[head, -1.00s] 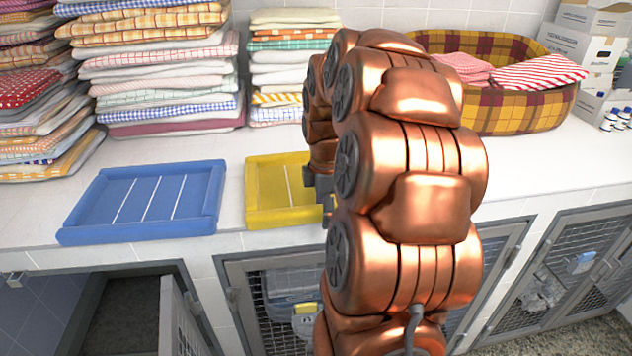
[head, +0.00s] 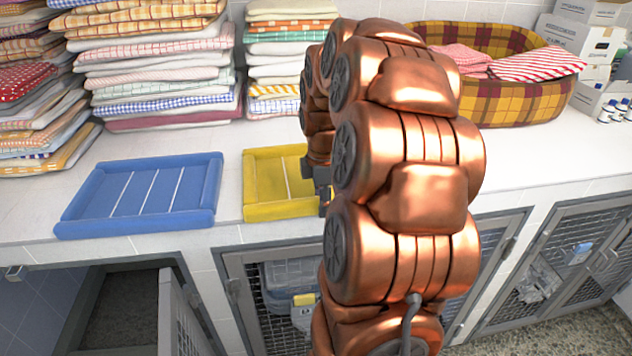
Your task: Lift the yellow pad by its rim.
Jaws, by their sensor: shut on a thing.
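The yellow pad (head: 262,181) is a shallow tray-like pad with a raised rim and white lines. It lies on the white counter near the front edge, right of a blue pad. My copper arm hides its right part. My gripper (head: 322,190) is dark and only partly seen, at the right side of the yellow pad by its rim. It is shut on the pad's rim, though the fingertips are mostly hidden behind my arm. I cannot see a clear gap under the pad.
The blue pad (head: 143,195) lies just left. Folded towel stacks (head: 155,70) and (head: 285,50) another towel stack stand behind. A plaid basket (head: 520,95) holding towels is at the back right. Mesh kennel doors (head: 560,270) are below the counter; one at left stands open.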

